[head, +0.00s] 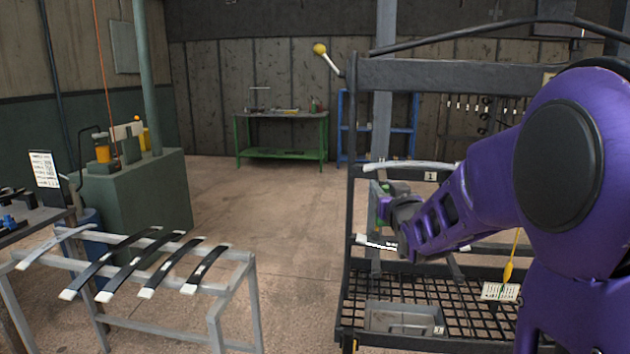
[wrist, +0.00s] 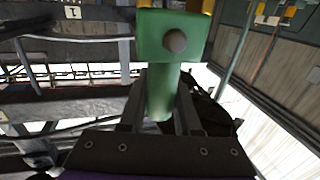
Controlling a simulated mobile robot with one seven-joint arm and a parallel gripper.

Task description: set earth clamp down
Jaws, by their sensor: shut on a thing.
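The earth clamp (wrist: 168,38) is green with a round grey bolt head on its top block, and it fills the upper middle of the wrist view. My gripper (wrist: 160,108) is shut on its green stem, with a dark finger on each side. In the head view the clamp (head: 384,203) shows as a small green piece at the end of my purple arm, by the left side of the black rack (head: 358,240). My gripper (head: 392,207) partly hides it there. I cannot tell whether the clamp touches the rack.
The rack holds pale curved strips (head: 408,166) and a grey bin (head: 402,318) on its mesh bottom shelf. A grey stand (head: 240,258) with several dark leaf springs stands at left. A green table (head: 282,114) is at the back. The floor between is clear.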

